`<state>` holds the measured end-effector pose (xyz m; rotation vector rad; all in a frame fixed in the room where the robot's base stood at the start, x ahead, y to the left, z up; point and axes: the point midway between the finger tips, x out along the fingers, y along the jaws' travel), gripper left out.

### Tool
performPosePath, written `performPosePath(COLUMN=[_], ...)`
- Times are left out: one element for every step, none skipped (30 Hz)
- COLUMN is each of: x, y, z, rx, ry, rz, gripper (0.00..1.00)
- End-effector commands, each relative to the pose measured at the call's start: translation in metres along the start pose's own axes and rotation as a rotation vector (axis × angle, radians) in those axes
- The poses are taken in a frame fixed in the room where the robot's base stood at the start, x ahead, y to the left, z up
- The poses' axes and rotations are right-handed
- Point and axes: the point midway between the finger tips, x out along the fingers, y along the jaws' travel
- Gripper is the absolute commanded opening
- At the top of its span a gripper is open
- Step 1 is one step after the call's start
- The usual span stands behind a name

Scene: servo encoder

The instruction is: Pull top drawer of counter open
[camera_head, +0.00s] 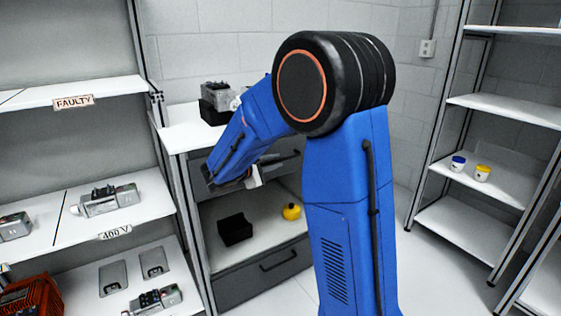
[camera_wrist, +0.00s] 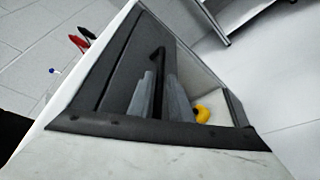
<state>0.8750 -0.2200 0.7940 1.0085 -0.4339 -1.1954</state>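The counter (camera_head: 188,136) has a white top and a dark grey top drawer (camera_head: 285,166), largely behind my arm. In the wrist view the dark drawer front (camera_wrist: 125,62) fills the middle, with a black bar handle (camera_wrist: 158,58). My gripper's two grey fingers (camera_wrist: 160,78) stand on either side of this handle with only a narrow gap, and look shut on it. In the head view my gripper (camera_head: 252,180) is at the drawer's front. I see no clear opening of the drawer.
Below the top drawer is an open shelf with a black box (camera_head: 235,229) and a yellow object (camera_head: 291,211). A lower drawer (camera_head: 265,278) has its own handle. Shelves with devices (camera_head: 105,200) stand left; a rack (camera_head: 500,110) stands right. Floor between counter and rack looks clear.

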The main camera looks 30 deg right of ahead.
Motion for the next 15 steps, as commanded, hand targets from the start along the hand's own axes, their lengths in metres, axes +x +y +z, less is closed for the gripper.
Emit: performPosePath(x=[0.008, 0.012, 0.017, 0.021, 0.024, 0.027, 0.03, 0.032, 0.034, 0.035, 0.036, 0.037, 0.038, 0.038, 0.038], y=[0.0, -0.001, -0.001, -0.001, -0.001, -0.001, -0.001, -0.001, -0.001, -0.001, -0.001, -0.001, -0.001, 0.0, 0.0], z=[0.001, 0.0, 0.0, 0.0, 0.0, 0.0, 0.0, 0.0, 0.0, 0.0, 0.0, 0.0, 0.0, 0.0, 0.0], rx=[0.0, 0.0, 0.0, 0.0, 0.0, -0.001, -0.001, -0.001, -0.001, -0.001, -0.001, -0.001, -0.001, -0.001, -0.001], ry=[-0.002, -0.001, -0.002, -0.002, -0.002, -0.001, 0.0, 0.0, 0.0, 0.0, 0.0, 0.0, 0.0, 0.001, 0.001], rz=[-0.001, -0.002, -0.002, -0.002, -0.001, -0.001, -0.001, -0.001, -0.001, -0.001, -0.001, -0.001, -0.001, -0.001, -0.001], gripper=[0.18, 0.18, 0.18, 0.18, 0.18, 0.18, 0.18, 0.18, 0.18, 0.18, 0.18, 0.18, 0.18, 0.18, 0.18])
